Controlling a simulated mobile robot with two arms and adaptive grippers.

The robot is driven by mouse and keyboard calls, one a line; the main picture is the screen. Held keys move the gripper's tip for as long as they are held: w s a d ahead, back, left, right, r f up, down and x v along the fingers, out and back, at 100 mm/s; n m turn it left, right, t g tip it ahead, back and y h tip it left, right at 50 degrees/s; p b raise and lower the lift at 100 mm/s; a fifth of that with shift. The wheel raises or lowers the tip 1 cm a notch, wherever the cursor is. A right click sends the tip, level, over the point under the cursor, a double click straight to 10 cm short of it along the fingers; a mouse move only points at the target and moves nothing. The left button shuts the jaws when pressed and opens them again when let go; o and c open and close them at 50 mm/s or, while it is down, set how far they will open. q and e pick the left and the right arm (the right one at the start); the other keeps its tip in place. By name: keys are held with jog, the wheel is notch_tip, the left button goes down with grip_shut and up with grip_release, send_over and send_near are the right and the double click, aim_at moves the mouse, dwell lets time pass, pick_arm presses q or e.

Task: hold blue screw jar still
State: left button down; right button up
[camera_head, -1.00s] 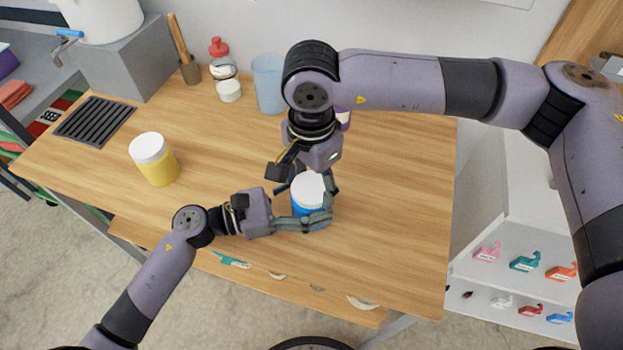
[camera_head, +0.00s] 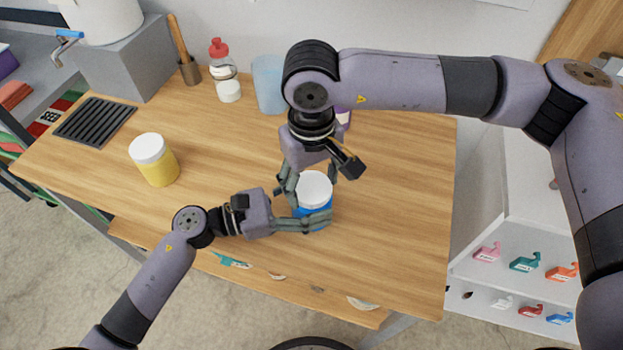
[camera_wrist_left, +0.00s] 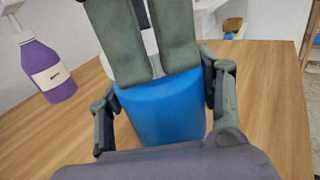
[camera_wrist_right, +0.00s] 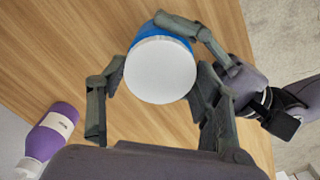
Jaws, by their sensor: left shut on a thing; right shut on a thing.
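The blue screw jar (camera_head: 316,213) stands upright near the table's front edge, with a round white lid (camera_head: 314,187). My left gripper (camera_head: 312,221) is shut around the jar's blue body from the left. In the left wrist view its fingers flank the blue body (camera_wrist_left: 165,110). My right gripper (camera_head: 312,184) is shut on the jar from above, at the lid. In the right wrist view the lid (camera_wrist_right: 160,70) lies between its fingers. The lid's far side is hidden by my right gripper's fingers in the left wrist view.
A yellow jar (camera_head: 159,167) with a white lid stands at the left. A dark grille (camera_head: 95,121), a red-capped bottle (camera_head: 222,72) and a blue cup (camera_head: 268,85) are further back. A purple bottle (camera_wrist_right: 54,131) stands behind my right gripper. The table's right side is clear.

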aim_at(312, 187)
jog(key=shift+r, duration=0.15)
jog(key=shift+r, duration=1)
jog(key=shift+r, duration=2)
pick_arm(q)
jog(key=shift+c, duration=1.9)
grip_release()
